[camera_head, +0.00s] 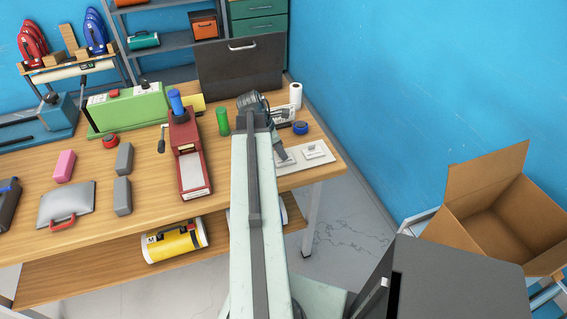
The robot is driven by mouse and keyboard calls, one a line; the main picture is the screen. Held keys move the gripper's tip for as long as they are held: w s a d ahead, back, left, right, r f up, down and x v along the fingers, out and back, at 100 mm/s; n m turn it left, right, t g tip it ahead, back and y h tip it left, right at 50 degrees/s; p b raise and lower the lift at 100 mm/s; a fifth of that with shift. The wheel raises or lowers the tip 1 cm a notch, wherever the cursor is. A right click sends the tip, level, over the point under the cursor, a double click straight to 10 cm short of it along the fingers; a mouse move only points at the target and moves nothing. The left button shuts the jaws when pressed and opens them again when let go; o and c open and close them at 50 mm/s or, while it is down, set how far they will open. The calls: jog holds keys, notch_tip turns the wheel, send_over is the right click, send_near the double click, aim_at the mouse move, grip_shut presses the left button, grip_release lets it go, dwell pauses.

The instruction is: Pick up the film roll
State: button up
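A white upright roll (295,95), which looks like the film roll, stands at the back right of the wooden workbench (140,205). My arm reaches over the bench from the bottom of the picture. My gripper (280,153) points down near the bench's right end, in front of the white roll and apart from it. The fingers are small and partly hidden by my arm, so their opening is unclear. Nothing is visibly held.
A blue tape roll (300,128) and white cards (314,151) lie near the gripper. A green cylinder (223,122) and red device (190,160) stand left of my arm. A dark case (240,68) stands behind. An open cardboard box (500,215) is at right.

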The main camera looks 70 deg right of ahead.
grip_shut()
jog(key=shift+r, duration=0.2)
